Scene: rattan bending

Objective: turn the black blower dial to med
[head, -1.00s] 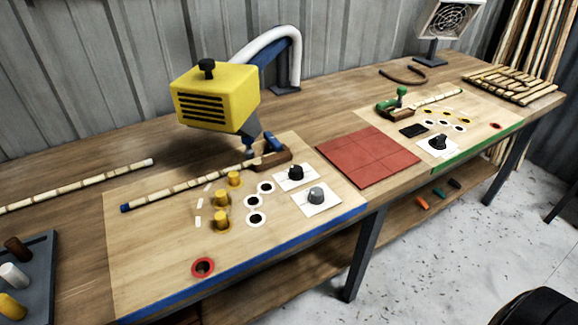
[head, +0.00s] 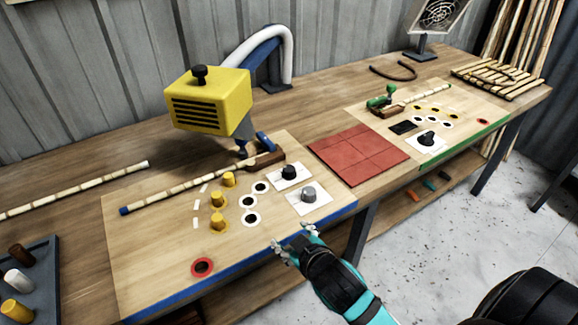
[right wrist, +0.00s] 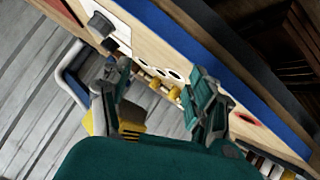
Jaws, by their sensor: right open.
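A black dial (head: 289,172) sits on a white plate on the blue-edged board, behind a grey dial (head: 308,194) on its own white plate. Another black dial (head: 427,138) sits on a white plate on the green-edged board farther right. Its setting marks are too small to read, as are those of the other dials. My right gripper (head: 290,244) is open and empty near the blue front edge, in front of the grey dial and apart from it. In the right wrist view the open fingers (right wrist: 160,90) show, with the grey dial (right wrist: 97,24) at upper left. My left gripper is not in view.
A yellow blower box (head: 208,100) stands over the blue-edged board. Yellow pegs (head: 218,222) stand left of the dials. A rattan pole (head: 180,190) lies behind them. A flat red tiled mat (head: 358,153) lies between the two boards.

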